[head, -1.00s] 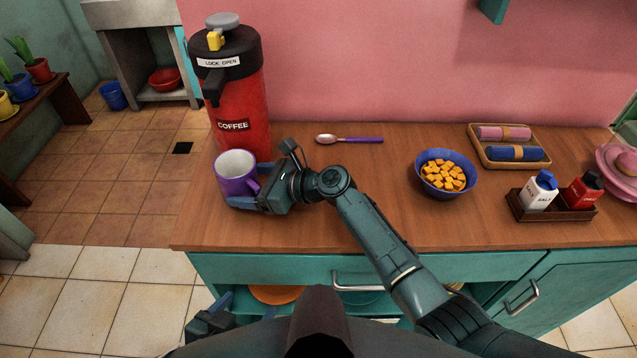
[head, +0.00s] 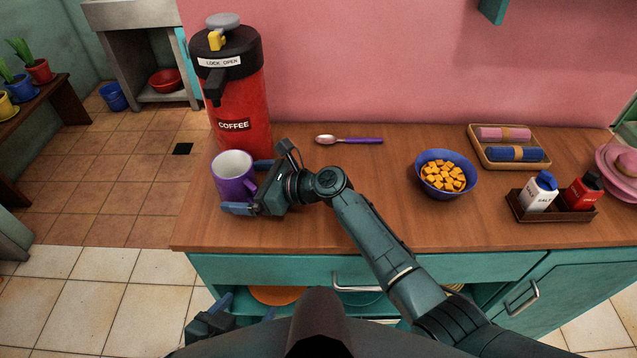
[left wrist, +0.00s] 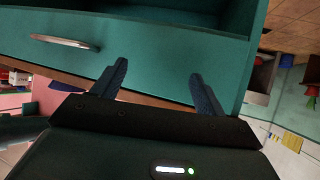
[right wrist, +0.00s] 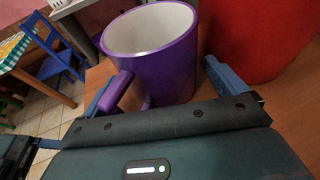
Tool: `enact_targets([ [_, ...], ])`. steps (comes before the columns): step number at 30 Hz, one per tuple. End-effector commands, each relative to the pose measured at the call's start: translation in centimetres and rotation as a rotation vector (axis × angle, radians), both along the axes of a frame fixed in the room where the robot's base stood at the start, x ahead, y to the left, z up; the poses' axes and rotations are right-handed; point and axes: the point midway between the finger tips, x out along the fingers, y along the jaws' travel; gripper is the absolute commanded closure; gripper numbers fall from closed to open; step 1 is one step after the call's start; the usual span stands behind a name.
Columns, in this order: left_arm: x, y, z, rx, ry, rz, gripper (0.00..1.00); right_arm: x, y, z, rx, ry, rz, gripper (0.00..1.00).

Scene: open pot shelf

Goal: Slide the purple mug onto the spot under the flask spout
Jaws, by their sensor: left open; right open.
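The purple mug (head: 232,185), white inside, stands upright on the counter close in front of the red coffee flask (head: 241,108). The flask's black spout (head: 214,88) points toward the front, above and slightly left of the mug. No marked spot shows; the mug may cover it. My right gripper (head: 243,187) is open, with its fingers on either side of the mug. In the right wrist view the mug (right wrist: 165,70) stands between the spread fingers, its handle toward the left finger; contact is unclear. My left gripper (head: 246,308) is open and empty, low before the cabinet.
A spoon (head: 349,140) lies behind my right arm. A blue bowl (head: 447,190) of orange cubes, a towel tray (head: 480,155) and a shaker caddy (head: 556,213) stand to the right. The counter's left edge is close to the mug.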

Motion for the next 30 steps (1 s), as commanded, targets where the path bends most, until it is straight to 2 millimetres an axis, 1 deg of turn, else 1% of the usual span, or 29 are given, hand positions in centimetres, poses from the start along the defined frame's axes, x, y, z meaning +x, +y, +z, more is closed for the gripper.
enact_targets([
  [8,0.0,0.1,-0.1,0.001,0.002,0.001,0.27,0.3,-0.2,0.1,0.0,-0.003,-0.008,0.0],
  [10,-0.1,0.3,-0.6,0.008,0.014,0.007,0.27,0.2,-0.5,0.2,-0.001,-0.003,-0.009,0.0],
  [13,-0.5,0.7,-1.1,0.018,0.037,0.014,0.27,-0.4,-2.3,0.8,-0.002,-0.004,-0.008,0.0],
  [18,-0.5,0.9,-1.0,0.019,0.045,0.021,0.27,-1.7,-6.0,1.9,-0.002,-0.004,-0.006,0.0],
  [22,-0.5,0.9,-0.9,0.018,0.047,0.024,0.27,-2.6,-8.6,2.7,-0.003,-0.003,-0.004,0.0],
  [27,-0.5,1.0,-0.9,0.018,0.047,0.029,0.27,-3.3,-10.9,3.5,0.0,-0.001,-0.002,0.0],
  [30,-0.4,1.0,-0.9,0.019,0.047,0.03,0.27,-3.6,-11.7,3.8,0.0,-0.001,-0.002,0.0],
])
